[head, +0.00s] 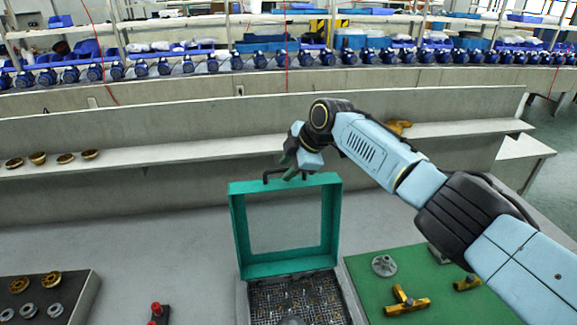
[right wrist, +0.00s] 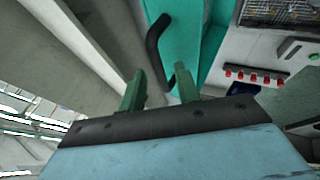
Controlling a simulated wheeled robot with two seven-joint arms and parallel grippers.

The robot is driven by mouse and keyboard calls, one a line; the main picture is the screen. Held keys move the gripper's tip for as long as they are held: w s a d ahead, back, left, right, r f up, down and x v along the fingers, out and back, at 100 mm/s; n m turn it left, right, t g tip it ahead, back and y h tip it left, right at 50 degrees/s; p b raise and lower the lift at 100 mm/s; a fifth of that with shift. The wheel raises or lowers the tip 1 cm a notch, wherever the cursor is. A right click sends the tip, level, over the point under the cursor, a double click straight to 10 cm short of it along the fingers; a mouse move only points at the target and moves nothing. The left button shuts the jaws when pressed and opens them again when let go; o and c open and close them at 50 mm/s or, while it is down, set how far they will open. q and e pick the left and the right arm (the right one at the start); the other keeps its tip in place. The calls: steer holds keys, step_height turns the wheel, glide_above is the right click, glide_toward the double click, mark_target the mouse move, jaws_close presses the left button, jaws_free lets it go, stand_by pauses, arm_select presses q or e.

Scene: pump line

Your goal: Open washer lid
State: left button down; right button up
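The washer lid (head: 238,232) is a green square frame with an open middle. It stands roughly upright at the back of the washer, raised off its metal mesh basket (head: 270,300). A black handle (head: 268,176) sits on its top edge; the handle also shows in the right wrist view (right wrist: 153,42), beside the green lid surface (right wrist: 183,35). My right gripper (head: 289,172) is at the handle. In the right wrist view its two green fingers (right wrist: 160,82) are apart, with the handle close to their tips. Whether they touch it is unclear. My left gripper is not in view.
A green mat (head: 365,290) with metal and yellow parts lies right of the washer. A dark tray (head: 80,300) with rings and a red-topped piece (head: 156,309) are at left. A ledge (head: 190,152) with brass parts runs behind the lid.

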stand_by(0.3)
steer(key=shift+s+d+r, duration=0.1)
steer(key=shift+r, duration=0.15)
steer(key=b+v, duration=0.1)
steer(key=v, duration=1.1)
steer(key=shift+r, duration=0.35)
steer(key=shift+s+d, duration=0.1)
steer(key=shift+d, duration=0.05)
